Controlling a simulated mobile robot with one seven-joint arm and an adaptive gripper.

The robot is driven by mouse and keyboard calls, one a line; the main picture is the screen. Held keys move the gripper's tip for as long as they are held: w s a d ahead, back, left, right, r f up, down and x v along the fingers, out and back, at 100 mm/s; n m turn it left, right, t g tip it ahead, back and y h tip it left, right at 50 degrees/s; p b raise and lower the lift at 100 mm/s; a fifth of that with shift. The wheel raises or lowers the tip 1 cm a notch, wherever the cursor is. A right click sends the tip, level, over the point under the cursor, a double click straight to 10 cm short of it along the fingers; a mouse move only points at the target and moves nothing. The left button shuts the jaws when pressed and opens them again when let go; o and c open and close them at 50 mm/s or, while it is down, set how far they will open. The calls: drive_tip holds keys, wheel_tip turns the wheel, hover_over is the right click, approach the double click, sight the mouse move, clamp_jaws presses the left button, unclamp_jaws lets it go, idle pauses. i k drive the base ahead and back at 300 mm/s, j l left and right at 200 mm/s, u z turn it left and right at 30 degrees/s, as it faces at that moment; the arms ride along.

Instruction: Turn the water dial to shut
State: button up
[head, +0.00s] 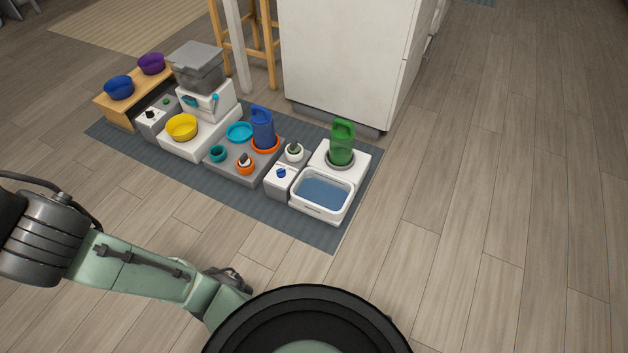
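A blue dial (281,173) sits on the front of a small white and grey box (279,186), just left of a white basin (320,213) of blue water. The dial is small here, and I cannot read its setting or any marks. Another dial, black (150,114), is on a white and grey box at the left end of the mat. My arm reaches in from the left edge, well short of the dials. Its far end runs behind a dark round part of my body at the bottom, and I cannot make out my gripper.
A blue bottle (262,128), bowls and a yellow bowl (181,127) crowd the blue-grey mat (290,225) to the left. A white cabinet (345,60) stands behind. The wooden floor (480,230) in front and right is clear.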

sight(281, 173)
drive_tip(key=i+u, duration=0.2)
drive_tip(key=i, duration=0.8)
